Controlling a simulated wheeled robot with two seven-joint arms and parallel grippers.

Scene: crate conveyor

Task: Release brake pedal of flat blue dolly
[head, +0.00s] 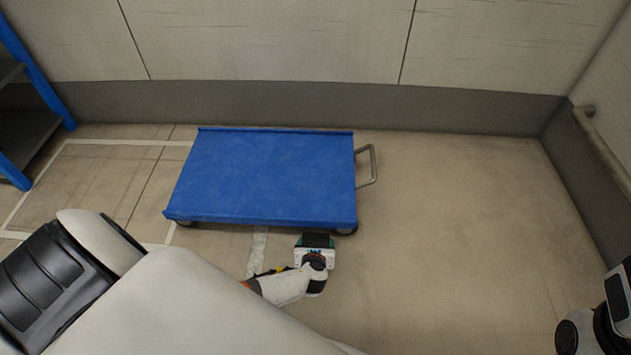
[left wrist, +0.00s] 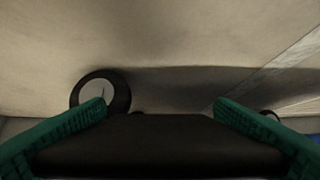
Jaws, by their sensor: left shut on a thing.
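The flat blue dolly (head: 262,178) stands on the floor in the middle of the head view, with a metal handle (head: 368,167) at its right end. My left gripper (head: 316,240) is at the dolly's near edge, close to its near right corner wheel (head: 346,231). In the left wrist view, my left gripper's green fingers (left wrist: 160,108) stand either side of a wide dark piece (left wrist: 160,145). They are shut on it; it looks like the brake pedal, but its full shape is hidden. My right gripper (head: 618,290) is partly in view at the right edge; its fingers are not clear.
A wheel (left wrist: 100,92) shows in the left wrist view, left of centre. A blue shelf rack (head: 35,105) stands at the far left. A wall with a grey base (head: 450,108) runs behind the dolly. The floor (head: 450,230) to its right is clear.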

